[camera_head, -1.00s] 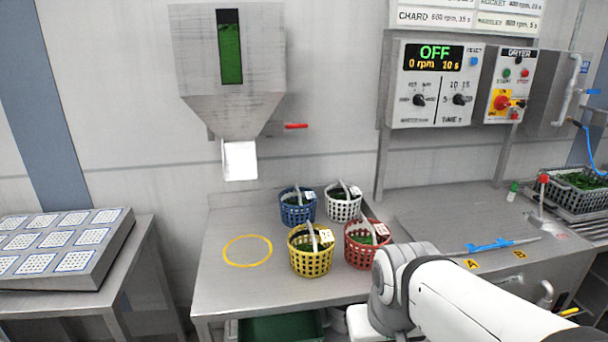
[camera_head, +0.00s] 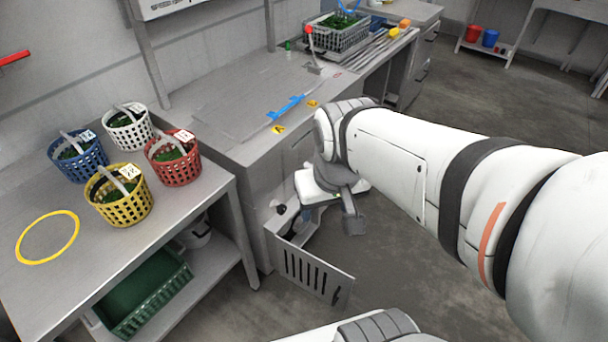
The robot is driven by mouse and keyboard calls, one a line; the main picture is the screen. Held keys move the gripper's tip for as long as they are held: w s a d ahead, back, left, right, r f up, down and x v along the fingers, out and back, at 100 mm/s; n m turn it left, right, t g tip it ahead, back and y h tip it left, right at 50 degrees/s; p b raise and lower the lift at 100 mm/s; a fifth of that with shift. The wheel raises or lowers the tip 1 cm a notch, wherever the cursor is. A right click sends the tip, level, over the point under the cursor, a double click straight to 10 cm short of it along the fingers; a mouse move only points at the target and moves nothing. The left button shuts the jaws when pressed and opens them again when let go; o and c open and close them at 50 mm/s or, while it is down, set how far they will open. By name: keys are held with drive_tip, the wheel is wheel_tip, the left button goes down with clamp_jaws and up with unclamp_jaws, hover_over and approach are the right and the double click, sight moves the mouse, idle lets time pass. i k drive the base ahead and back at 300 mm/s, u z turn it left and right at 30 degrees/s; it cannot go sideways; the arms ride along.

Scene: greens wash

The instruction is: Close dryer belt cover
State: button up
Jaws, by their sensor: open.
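The dryer belt cover (camera_head: 318,282) is a grey slotted panel low on the front of the steel dryer cabinet (camera_head: 262,172). It stands swung open, jutting out from the cabinet over the floor, with a dark opening behind it. My gripper (camera_head: 352,222) is open and empty, pointing down in front of the cabinet. In the picture it lies above and right of the cover, apart from it. My own arm hides part of the cabinet front, and only one finger shows clearly.
Blue (camera_head: 80,158), white (camera_head: 128,130), yellow (camera_head: 120,205) and red (camera_head: 175,160) baskets of greens stand on the left table. A green crate (camera_head: 145,290) sits on its lower shelf. A blue tool (camera_head: 287,107) lies on the cabinet top. The floor to the right is clear.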

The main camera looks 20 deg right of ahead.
sight(333, 286)
drive_tip(key=z, duration=1.25)
drive_tip(key=k, duration=1.45)
drive_tip(key=u, duration=0.6)
drive_tip(key=i, duration=1)
drive_tip(key=u, duration=0.05)
